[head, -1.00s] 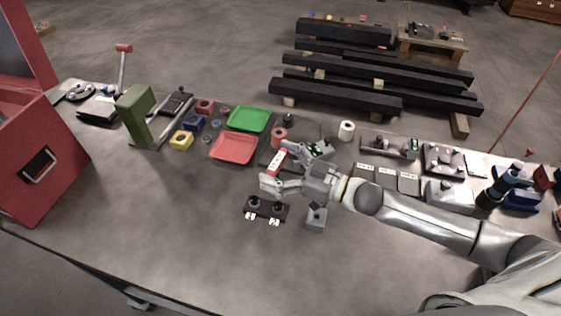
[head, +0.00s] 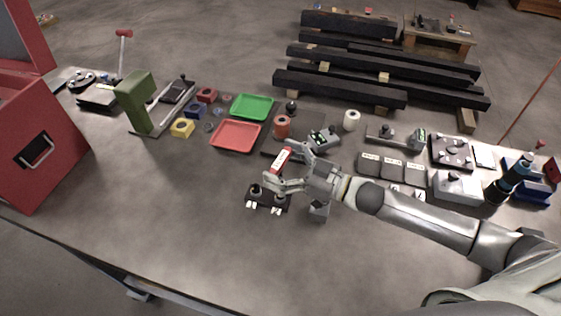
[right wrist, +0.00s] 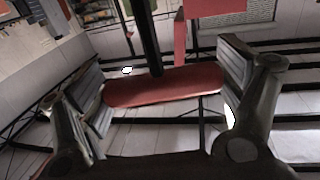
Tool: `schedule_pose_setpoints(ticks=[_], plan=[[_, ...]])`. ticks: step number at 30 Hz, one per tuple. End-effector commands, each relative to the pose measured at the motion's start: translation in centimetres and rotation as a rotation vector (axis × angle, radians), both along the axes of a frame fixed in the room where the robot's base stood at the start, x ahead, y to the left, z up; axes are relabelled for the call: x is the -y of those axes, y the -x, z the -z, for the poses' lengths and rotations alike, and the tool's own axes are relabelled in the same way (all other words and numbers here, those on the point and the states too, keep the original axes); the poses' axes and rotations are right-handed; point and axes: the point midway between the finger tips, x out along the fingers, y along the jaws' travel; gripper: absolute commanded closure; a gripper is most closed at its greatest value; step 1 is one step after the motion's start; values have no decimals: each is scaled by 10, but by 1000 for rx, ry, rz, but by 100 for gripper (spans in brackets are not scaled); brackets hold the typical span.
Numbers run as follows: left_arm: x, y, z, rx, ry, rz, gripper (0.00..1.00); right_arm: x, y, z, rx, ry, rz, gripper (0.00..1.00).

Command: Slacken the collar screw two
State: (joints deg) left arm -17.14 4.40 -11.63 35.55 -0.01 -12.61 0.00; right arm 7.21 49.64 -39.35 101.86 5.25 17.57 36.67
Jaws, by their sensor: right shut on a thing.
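A dark block (head: 266,204) with two round grey collars lies on the bench in the head view. The left collar (head: 255,190) and right collar (head: 280,197) stand above small white labels, which are too small to read. My right gripper (head: 268,181) is just above and behind the block, beside the right collar. It is shut on a red-handled tool (head: 281,160). In the right wrist view, the red bar handle (right wrist: 165,87) lies between both fingers, with a dark shaft (right wrist: 148,35) running from it. The tool's tip and the collar screws cannot be made out.
A small grey block (head: 319,211) stands just right of the dark block, under my right wrist. A red case (head: 40,140) is at left. The front bench is clear.

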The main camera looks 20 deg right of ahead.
Motion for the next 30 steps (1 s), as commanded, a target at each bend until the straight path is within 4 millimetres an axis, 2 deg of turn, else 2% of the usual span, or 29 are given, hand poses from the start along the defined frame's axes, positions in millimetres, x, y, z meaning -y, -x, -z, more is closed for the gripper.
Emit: schedule_pose_setpoints(ticks=[18, 30], plan=[[-4, 1, -2, -1, -4, -3, 60, 0, 1, 0, 1, -1, 0, 54], [-4, 1, 5, -1, -4, -3, 60, 0, 1, 9, 1, -1, 0, 54]])
